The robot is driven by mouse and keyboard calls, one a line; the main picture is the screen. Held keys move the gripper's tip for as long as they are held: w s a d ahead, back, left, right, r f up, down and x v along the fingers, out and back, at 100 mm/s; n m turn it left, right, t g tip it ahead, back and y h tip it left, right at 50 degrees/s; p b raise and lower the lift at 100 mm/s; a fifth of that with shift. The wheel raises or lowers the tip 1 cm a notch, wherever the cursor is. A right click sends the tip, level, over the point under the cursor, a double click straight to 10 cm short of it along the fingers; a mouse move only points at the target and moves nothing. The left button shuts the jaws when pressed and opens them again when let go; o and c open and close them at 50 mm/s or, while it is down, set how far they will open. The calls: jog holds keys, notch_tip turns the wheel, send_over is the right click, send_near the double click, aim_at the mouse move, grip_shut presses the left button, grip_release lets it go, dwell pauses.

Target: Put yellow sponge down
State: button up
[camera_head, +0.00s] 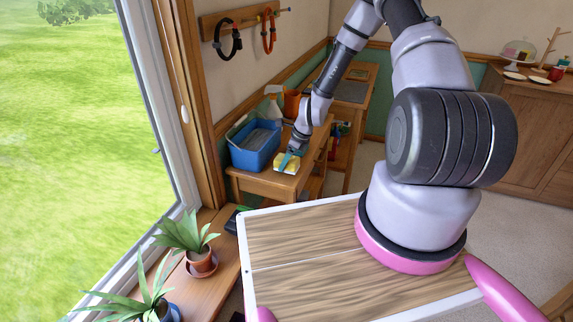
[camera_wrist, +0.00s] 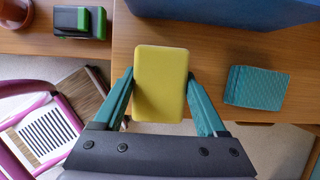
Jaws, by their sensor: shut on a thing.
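The yellow sponge (camera_wrist: 160,82) is held between the two teal fingers of my gripper (camera_wrist: 159,86) in the wrist view. It is a rounded rectangular block, and my gripper is shut on its sides. Its lower part overlaps the wooden bench's front edge in this view. In the head view the sponge (camera_head: 283,166) shows small at my gripper (camera_head: 290,157), over the bench (camera_head: 262,184) and right of the blue tub. I cannot tell whether its underside touches the wood.
A blue tub (camera_head: 254,150) stands on the bench behind the sponge. A teal sponge (camera_wrist: 257,88) lies to the right in the wrist view. A black and green object (camera_wrist: 78,22) is at the left. Bare wood shows between the yellow and teal sponges. Potted plants (camera_head: 198,242) stand by the window.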

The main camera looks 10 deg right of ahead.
jog(key=shift+f, duration=0.75)
jog(key=shift+f, duration=0.15)
jog(key=o, duration=1.4)
